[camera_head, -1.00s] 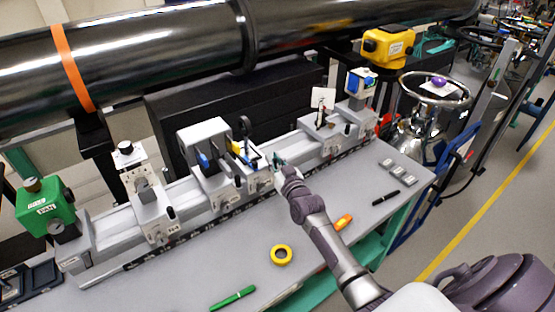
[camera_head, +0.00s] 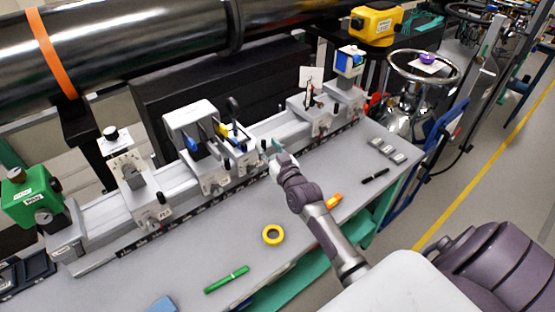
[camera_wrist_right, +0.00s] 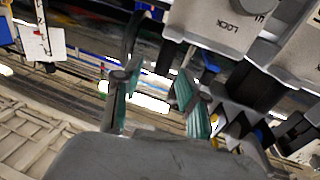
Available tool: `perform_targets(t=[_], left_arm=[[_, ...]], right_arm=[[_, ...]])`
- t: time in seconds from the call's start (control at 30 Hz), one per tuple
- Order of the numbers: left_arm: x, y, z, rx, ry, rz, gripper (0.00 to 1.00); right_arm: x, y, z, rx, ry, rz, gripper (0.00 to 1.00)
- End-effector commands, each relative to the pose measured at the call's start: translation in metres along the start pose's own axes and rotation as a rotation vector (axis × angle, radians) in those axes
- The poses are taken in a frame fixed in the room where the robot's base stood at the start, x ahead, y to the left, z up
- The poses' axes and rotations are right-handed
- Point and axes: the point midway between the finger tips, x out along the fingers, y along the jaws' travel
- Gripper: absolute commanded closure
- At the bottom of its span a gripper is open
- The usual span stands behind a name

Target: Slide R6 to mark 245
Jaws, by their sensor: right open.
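A pale optical rail (camera_head: 95,218) with a dark scale strip along its front edge runs across the bench. Several grey riders stand on it: one at the left with a dial plate (camera_head: 136,189), a large one (camera_head: 212,178) in the middle, a smaller one (camera_head: 243,163) just right of it, and others farther right (camera_head: 309,118). I cannot read which is R6. My right gripper (camera_head: 274,151) is open beside the smaller middle rider. In the right wrist view its green-padded fingers (camera_wrist_right: 158,98) are apart with nothing between them, below a grey block marked LOCK (camera_wrist_right: 222,28). My left gripper is out of view.
Yellow tape (camera_head: 273,234), a green marker (camera_head: 227,279), a dark pen (camera_head: 375,176) and an orange item (camera_head: 333,201) lie on the grey bench (camera_head: 200,250). A green device (camera_head: 32,203) stands at the rail's left end. A black pipe (camera_head: 130,50) runs behind.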

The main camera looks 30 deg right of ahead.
Motion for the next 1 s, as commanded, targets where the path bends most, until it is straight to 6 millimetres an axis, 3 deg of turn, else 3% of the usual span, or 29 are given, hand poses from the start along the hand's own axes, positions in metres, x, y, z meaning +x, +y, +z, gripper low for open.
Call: perform_targets(t=[0.2, 0.4, 0.6, 1.0], left_arm=[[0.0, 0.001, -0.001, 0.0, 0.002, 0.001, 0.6], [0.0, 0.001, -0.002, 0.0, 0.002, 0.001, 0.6], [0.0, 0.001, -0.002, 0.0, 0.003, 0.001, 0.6], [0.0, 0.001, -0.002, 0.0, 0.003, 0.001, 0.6]], right_arm=[[-0.05, 0.0, 0.002, -0.001, -0.004, 0.0, 0.58], [-0.079, 0.0, 0.001, -0.001, -0.003, 0.0, 0.58], [-0.088, 0.0, 0.0, -0.001, -0.001, 0.0, 0.58], [-0.088, 0.001, 0.001, -0.001, -0.001, 0.0, 0.58]])
